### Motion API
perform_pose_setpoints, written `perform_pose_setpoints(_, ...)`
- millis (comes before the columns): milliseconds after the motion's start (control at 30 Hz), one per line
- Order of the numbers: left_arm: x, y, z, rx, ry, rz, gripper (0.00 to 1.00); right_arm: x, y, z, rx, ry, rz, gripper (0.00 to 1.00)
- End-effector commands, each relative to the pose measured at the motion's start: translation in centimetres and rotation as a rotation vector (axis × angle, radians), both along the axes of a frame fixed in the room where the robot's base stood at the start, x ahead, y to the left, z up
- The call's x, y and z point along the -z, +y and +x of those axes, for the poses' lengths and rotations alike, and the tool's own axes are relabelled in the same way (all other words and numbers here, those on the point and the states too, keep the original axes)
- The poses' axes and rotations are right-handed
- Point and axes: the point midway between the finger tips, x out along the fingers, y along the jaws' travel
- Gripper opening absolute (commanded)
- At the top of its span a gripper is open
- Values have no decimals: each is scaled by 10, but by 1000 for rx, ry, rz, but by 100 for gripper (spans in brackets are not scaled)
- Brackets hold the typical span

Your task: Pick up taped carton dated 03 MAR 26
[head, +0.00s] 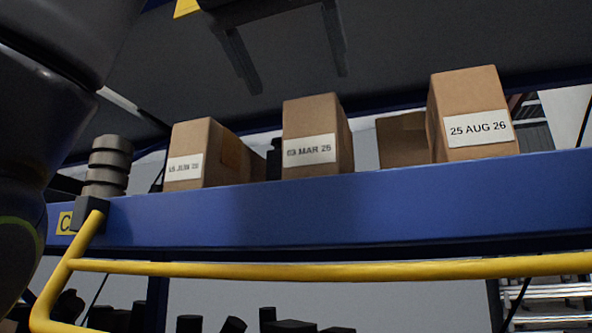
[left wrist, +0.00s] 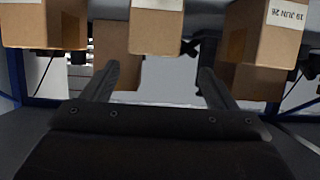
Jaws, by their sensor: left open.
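The carton labelled 03 MAR 26 (head: 318,117) stands upright on the blue-edged shelf in the head view, between two other labelled cartons. In the left wrist view, which is upside down, the middle carton (left wrist: 157,32) is this one; its label is cut off at the top edge. My left gripper (head: 296,82) comes down from the top of the head view, open and empty. Its two fingers also show in the left wrist view (left wrist: 158,73), spread to either side of the middle carton's line. I cannot tell the exact gap to the carton. My right gripper is not in view.
A carton labelled JUN 26 (head: 195,140) stands left, and one labelled 25 AUG 26 (head: 465,92) right. Another carton (head: 402,140) sits farther back between the middle and right ones. The blue shelf beam (head: 330,213) and a yellow rail (head: 330,270) run across the front.

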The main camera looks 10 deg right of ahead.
Motion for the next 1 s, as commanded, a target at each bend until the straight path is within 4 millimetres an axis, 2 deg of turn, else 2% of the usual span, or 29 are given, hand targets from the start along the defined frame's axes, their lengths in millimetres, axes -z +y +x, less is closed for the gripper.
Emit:
perform_pose_setpoints(100,8,-12,17,1,2,2,80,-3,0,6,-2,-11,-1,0)
perform_pose_setpoints(300,14,-20,28,1,-1,0,80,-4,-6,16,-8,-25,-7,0)
perform_pose_setpoints(467,19,-27,35,1,1,2,80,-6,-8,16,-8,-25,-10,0)
perform_pose_setpoints(733,35,-50,60,1,1,1,80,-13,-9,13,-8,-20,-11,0)
perform_pose_setpoints(967,36,-52,62,0,-2,0,80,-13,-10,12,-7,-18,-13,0)
perform_pose_setpoints(1000,36,-52,62,0,-1,0,77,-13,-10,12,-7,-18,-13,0)
